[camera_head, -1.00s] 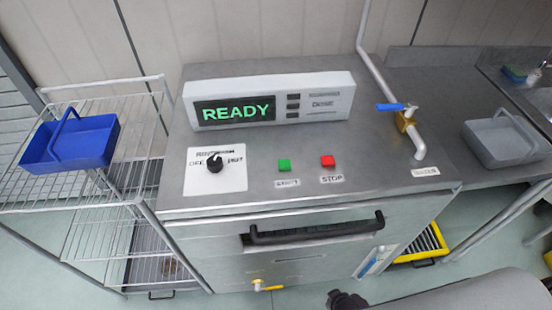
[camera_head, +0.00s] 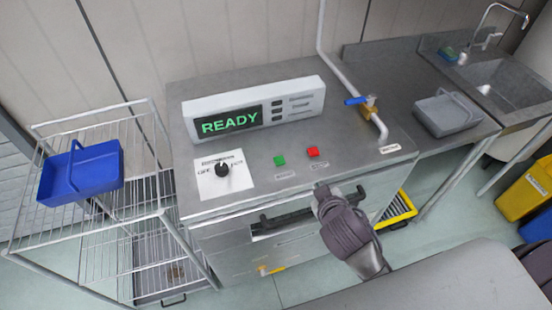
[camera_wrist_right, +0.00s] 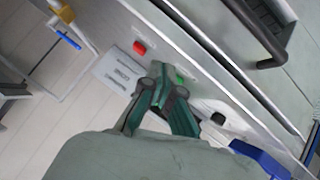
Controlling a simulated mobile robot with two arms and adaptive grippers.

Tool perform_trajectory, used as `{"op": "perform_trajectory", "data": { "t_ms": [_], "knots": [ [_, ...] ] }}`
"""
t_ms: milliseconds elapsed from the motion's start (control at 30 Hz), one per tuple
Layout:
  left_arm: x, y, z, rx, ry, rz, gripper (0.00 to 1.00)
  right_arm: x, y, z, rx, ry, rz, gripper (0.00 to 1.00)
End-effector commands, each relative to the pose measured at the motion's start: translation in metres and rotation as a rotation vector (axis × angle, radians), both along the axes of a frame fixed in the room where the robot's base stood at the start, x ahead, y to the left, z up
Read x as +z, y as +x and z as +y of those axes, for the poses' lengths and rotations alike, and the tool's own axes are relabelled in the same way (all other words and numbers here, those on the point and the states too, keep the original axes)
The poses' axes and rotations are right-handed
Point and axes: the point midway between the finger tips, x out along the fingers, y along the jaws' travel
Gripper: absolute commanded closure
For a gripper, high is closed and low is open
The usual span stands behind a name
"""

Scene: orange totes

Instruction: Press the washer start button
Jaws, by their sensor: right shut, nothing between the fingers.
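The washer (camera_head: 180,120) is a steel cabinet with a white control box whose display (camera_head: 229,122) reads READY. On its top, a green button (camera_head: 280,160) sits left of a red button (camera_head: 313,152); their labels are too small to read now. My right gripper (camera_head: 322,190) is shut and empty, by the washer's front top edge, in front of and apart from both buttons. In the right wrist view, its closed fingertips (camera_wrist_right: 160,74) appear near the green button (camera_wrist_right: 180,79), partly hiding it, with the red button (camera_wrist_right: 139,47) beyond. My left gripper is not in view.
A black selector knob (camera_head: 222,169) stands left of the buttons. A door handle (camera_head: 295,220) runs along the washer's front. A pipe with a blue valve lever (camera_head: 356,100) rises at right. A blue basket (camera_head: 85,172) sits on a wire rack (camera_head: 100,122); a grey basket (camera_head: 447,115) sits by the sink.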

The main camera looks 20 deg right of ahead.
Motion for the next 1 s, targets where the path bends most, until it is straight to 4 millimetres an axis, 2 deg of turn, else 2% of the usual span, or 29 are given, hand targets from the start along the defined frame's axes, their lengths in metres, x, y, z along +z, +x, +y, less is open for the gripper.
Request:
{"op": "perform_trajectory", "data": {
  "t_ms": [33, 100, 267, 433, 500, 567, 633, 700, 800, 867, 900, 1000],
  "knots": [
    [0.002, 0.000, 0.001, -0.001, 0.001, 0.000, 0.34, 0.021, 0.018, 0.001, 0.025, -0.038, -0.088, 1.00],
    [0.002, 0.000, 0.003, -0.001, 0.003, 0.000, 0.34, 0.048, 0.040, 0.005, 0.065, -0.092, -0.210, 1.00],
    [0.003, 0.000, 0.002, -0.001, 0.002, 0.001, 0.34, 0.111, 0.083, 0.029, 0.208, -0.229, -0.494, 1.00],
    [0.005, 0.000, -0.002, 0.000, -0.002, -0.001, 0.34, 0.176, 0.108, 0.077, 0.449, -0.408, -0.789, 1.00],
    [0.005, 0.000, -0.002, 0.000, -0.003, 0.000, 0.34, 0.196, 0.112, 0.105, 0.595, -0.504, -0.903, 1.00],
    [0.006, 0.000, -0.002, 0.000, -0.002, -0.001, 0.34, 0.206, 0.112, 0.130, 0.741, -0.603, -0.983, 1.00],
    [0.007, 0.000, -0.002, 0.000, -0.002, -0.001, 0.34, 0.207, 0.110, 0.155, 0.922, -0.721, -1.043, 1.00],
    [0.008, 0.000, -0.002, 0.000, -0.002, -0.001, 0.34, 0.196, 0.108, 0.173, 1.109, -0.848, -1.059, 1.00],
    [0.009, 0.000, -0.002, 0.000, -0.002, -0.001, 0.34, 0.166, 0.111, 0.181, 1.373, -1.041, -0.998, 1.00],
    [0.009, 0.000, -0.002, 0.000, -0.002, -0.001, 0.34, 0.143, 0.117, 0.174, 1.519, -1.163, -0.911, 1.00],
    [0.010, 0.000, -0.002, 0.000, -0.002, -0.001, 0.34, 0.127, 0.122, 0.163, 1.608, -1.243, -0.833, 1.00],
    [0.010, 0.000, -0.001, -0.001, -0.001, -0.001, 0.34, 0.098, 0.136, 0.130, 1.754, -1.391, -0.637, 1.00]
  ]
}}
